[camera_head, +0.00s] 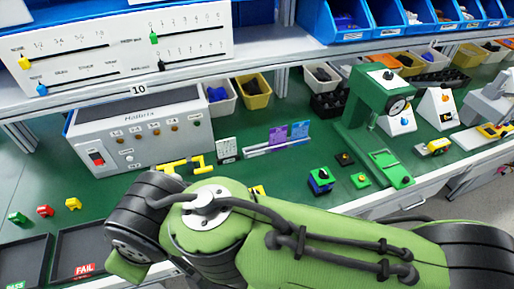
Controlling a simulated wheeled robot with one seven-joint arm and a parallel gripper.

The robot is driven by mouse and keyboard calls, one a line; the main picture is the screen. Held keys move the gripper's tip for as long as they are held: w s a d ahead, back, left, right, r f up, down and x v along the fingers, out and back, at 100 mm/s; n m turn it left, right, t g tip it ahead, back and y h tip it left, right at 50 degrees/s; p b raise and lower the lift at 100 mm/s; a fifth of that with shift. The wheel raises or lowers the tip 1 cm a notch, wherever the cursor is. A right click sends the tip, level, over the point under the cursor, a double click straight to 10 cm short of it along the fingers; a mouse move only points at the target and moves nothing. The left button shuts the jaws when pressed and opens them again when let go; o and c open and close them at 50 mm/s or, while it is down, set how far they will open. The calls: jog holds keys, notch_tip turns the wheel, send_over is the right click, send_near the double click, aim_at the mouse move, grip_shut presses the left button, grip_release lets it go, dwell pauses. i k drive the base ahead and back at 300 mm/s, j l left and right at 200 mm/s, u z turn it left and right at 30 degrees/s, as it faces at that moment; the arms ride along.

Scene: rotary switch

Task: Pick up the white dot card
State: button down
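A small white card with dark marks (227,148) stands upright on the green bench top, just right of the grey control box. It is too small to tell whether the marks are dots. A purple card (278,137) and a bluish-purple card (299,130) stand to its right, by a low pale rack (262,151). My green arm crosses the front of the view, nearer than the cards. My gripper's fingers do not show.
The grey control box (138,133) stands left of the white card. Yellow bracket-like pieces (184,165) lie in front of it. A green press (375,100) stands right. Small coloured blocks (45,211) and dark trays (80,245) are at left. A shelf (280,62) overhangs the back.

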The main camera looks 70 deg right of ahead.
aim_at(227, 148)
jog(key=z, duration=2.1)
